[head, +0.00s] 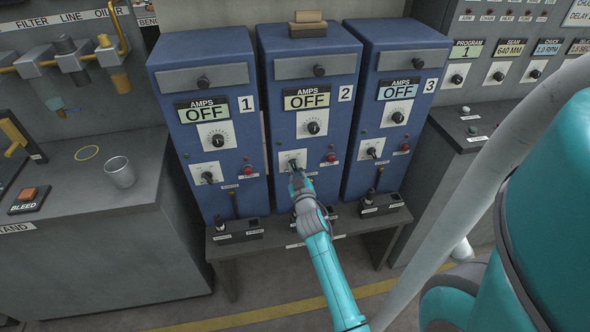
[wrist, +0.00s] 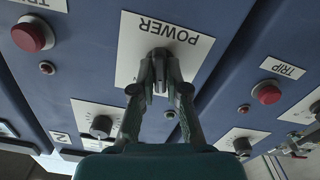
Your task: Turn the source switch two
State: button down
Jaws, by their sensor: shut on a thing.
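Three blue power source cabinets stand side by side on a low grey stand. Source two (head: 309,95) is the middle one, and its AMPS display (head: 307,98) reads OFF. Its power switch (wrist: 159,68) is a dark knob on a white plate marked POWER, seen upside down in the wrist view. My gripper (wrist: 159,84) has a finger on each side of this knob and is shut on it. In the head view my gripper (head: 297,178) reaches the front of source two and partly hides the switch.
Source one (head: 205,100) and source three (head: 391,90) stand close on either side, both reading OFF. Red TRIP buttons (wrist: 33,34) sit near the switches. A metal cup (head: 120,172) stands on the left bench.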

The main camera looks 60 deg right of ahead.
jog(key=m, duration=0.4)
jog(key=shift+m, duration=2.8)
jog(key=c, duration=1.2)
grip_release()
jog(key=v, duration=1.2)
